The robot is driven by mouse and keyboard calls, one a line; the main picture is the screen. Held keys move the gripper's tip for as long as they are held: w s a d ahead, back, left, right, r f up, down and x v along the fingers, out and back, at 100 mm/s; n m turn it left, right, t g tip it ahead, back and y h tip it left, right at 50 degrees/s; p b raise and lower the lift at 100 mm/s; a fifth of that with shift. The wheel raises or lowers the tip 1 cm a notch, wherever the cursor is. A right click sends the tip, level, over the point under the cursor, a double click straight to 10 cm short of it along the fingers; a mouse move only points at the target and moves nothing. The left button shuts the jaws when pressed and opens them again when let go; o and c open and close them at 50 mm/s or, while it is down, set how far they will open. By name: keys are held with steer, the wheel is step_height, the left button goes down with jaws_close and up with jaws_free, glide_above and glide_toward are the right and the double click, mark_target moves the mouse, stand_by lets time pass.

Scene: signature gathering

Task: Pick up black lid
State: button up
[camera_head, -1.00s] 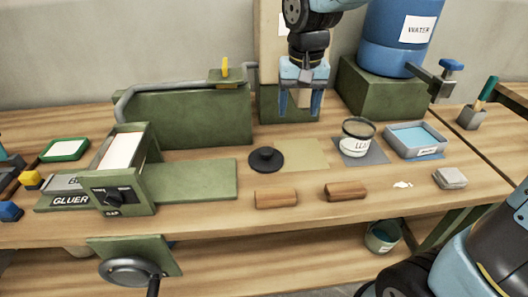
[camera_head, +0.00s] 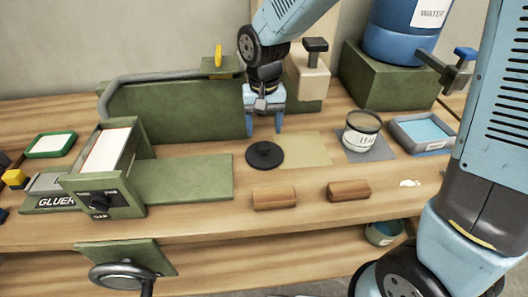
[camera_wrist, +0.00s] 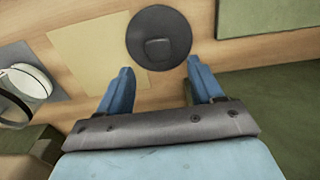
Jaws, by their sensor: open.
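The black lid (camera_head: 265,155) is a flat round disc with a raised knob in the middle. It lies on the wooden bench top at the left edge of a tan sheet (camera_head: 305,150). In the wrist view the black lid (camera_wrist: 158,38) is just beyond my fingertips, centred between them. My gripper (camera_head: 264,130) has blue fingers, points down, and is open and empty above the bench behind the lid. In the wrist view my gripper (camera_wrist: 160,75) shows its fingers spread apart, not touching the lid.
A labelled jar (camera_head: 361,135) stands on a grey mat to the right. Two wooden blocks, a left one (camera_head: 275,198) and a right one (camera_head: 348,190), lie in front. The green gluer plate (camera_head: 185,178) is left of the lid.

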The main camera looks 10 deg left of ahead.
mark_target(264, 145)
steer(key=shift+s+f, duration=0.1)
steer(key=shift+f, duration=3.2)
steer(key=c, duration=1.1)
steer(key=shift+r, duration=0.1)
